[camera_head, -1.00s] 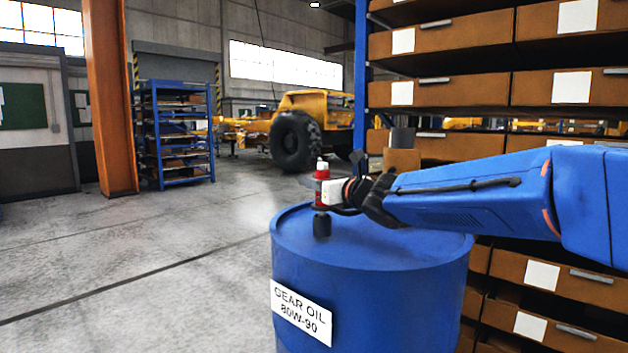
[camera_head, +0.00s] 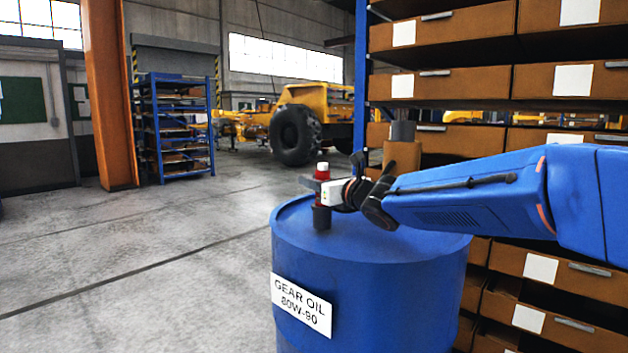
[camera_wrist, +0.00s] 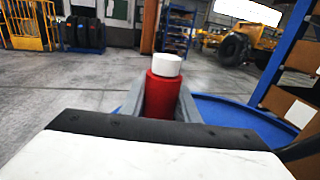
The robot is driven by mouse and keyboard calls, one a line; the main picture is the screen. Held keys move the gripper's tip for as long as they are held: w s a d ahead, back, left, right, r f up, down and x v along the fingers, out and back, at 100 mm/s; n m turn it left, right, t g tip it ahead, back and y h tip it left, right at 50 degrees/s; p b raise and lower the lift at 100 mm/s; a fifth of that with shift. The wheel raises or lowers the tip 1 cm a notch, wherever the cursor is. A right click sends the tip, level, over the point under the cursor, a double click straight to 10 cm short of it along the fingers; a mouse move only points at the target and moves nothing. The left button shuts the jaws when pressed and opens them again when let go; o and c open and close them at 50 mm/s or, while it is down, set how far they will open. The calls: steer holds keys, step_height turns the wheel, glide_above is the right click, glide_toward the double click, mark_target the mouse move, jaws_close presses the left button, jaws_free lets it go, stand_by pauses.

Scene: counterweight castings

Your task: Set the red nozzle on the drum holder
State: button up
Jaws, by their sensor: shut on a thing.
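The red nozzle (camera_head: 322,172) with its white tip is upright between the fingers of my gripper (camera_head: 320,187). It also shows in the wrist view (camera_wrist: 161,92), with the grey fingers on both sides of it. My gripper is shut on it. The dark drum holder (camera_head: 321,218) stands on top of the blue drum (camera_head: 370,262), directly below the nozzle. The nozzle's lower end is at the holder's top. I cannot tell if it is seated, because the gripper hides part of the join.
The drum carries a "GEAR OIL 80W-90" label (camera_head: 301,306). A rack of brown drawers (camera_head: 450,88) stands behind and right of the drum. A blue shelf (camera_head: 178,125) and a yellow vehicle (camera_head: 310,115) are farther back. The floor left of the drum is clear.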

steer(key=o, duration=1)
steer(key=shift+o, duration=0.2)
steer(key=v, duration=1.7)
steer(key=shift+s+d, duration=0.2)
